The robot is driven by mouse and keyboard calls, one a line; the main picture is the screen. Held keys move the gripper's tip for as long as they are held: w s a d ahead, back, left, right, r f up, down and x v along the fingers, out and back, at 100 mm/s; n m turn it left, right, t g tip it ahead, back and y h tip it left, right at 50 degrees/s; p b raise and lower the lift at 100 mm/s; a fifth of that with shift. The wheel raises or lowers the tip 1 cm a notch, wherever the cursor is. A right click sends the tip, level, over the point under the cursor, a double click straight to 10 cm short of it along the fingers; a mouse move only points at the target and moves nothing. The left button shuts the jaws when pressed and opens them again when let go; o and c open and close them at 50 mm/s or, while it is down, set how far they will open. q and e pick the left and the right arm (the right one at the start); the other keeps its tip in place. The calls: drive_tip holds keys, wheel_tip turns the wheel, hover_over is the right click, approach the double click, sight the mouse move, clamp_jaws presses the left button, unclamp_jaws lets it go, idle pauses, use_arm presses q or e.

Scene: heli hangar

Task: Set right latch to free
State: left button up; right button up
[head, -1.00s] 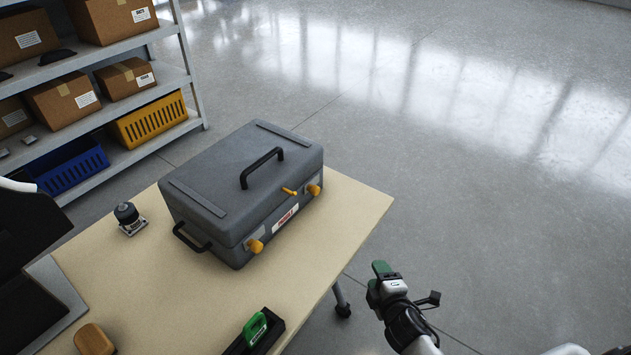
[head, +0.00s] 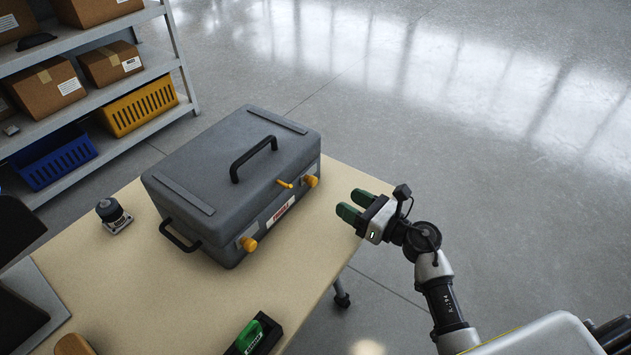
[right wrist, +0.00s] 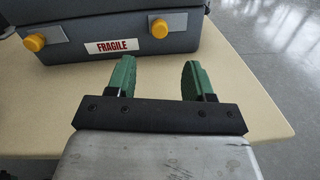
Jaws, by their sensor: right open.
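A grey case (head: 225,180) with a black top handle lies closed on the table. Its front carries two yellow latch knobs: the right latch (head: 311,181) and the left latch (head: 249,244). A small yellow lever (head: 284,184) sits beside the right latch. In the right wrist view the right latch (right wrist: 159,28) and left latch (right wrist: 36,42) flank a FRAGILE label. My right gripper (head: 352,204) has green fingers, open and empty, apart from the case and to the right of the right latch. It also shows in the right wrist view (right wrist: 157,78).
A shelf with boxes and a yellow crate (head: 138,106) stands behind left. Floor at right is clear.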

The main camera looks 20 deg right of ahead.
sight(316, 183)
drive_tip(key=x, duration=1)
drive_tip(key=shift+w+a, duration=0.1)
drive_tip(key=shift+c, duration=0.3)
clamp_jaws()
